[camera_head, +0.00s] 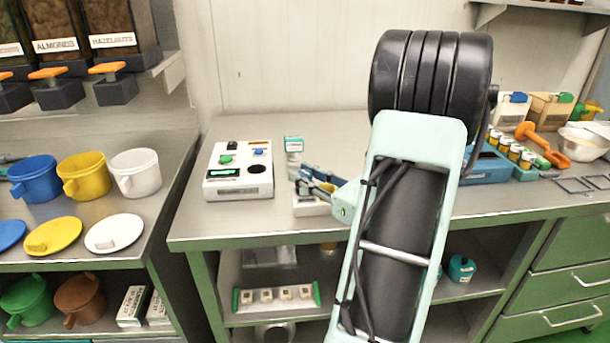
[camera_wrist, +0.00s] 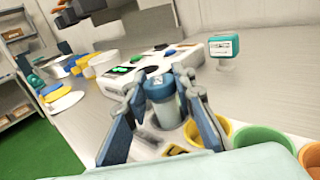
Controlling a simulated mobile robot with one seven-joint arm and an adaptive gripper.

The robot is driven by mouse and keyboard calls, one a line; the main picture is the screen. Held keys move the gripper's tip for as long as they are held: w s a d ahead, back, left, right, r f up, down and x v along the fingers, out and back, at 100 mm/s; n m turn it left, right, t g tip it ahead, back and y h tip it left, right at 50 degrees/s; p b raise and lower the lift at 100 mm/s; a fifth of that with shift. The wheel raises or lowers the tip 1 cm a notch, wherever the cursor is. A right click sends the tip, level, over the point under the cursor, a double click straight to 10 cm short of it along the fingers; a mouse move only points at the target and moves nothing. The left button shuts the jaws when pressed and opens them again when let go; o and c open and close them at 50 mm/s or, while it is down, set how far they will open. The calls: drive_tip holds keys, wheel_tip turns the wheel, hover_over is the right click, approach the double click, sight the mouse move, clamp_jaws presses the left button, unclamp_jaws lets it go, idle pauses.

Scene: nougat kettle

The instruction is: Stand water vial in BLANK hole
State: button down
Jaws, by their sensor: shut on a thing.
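My gripper (camera_wrist: 163,103) is shut on a clear vial with a blue cap (camera_wrist: 159,88), which looks upright between the fingers. Below it is a white rack (camera_wrist: 150,146) with coloured rings: yellow (camera_wrist: 222,127), green (camera_wrist: 262,141) and orange (camera_wrist: 310,158). The vial's lower end is partly hidden, so I cannot tell whether it is in a hole or above one. In the head view my gripper (camera_head: 312,187) is over the white rack (camera_head: 305,208), mostly hidden by my arm. I cannot read which hole is marked BLANK.
A white instrument (camera_head: 238,185) with buttons, a display and a dark round well (camera_head: 257,169) stands left of my gripper. A small teal-topped, labelled container (camera_head: 293,146) stands behind; it also shows in the wrist view (camera_wrist: 223,48). Cups and bowls are farther off.

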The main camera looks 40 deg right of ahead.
drive_tip(key=shift+f+b, duration=0.55)
drive_tip(key=shift+f, duration=0.1)
drive_tip(key=c, duration=1.9)
unclamp_jaws()
drive_tip(key=shift+s+d, duration=0.3)
drive_tip(key=shift+s, duration=1.5)
drive_tip(key=shift+s+d, duration=0.35)
drive_tip(key=shift+s, duration=1.45)
drive_tip(key=shift+s+d, duration=0.3)
drive_tip(key=shift+s, duration=1.5)
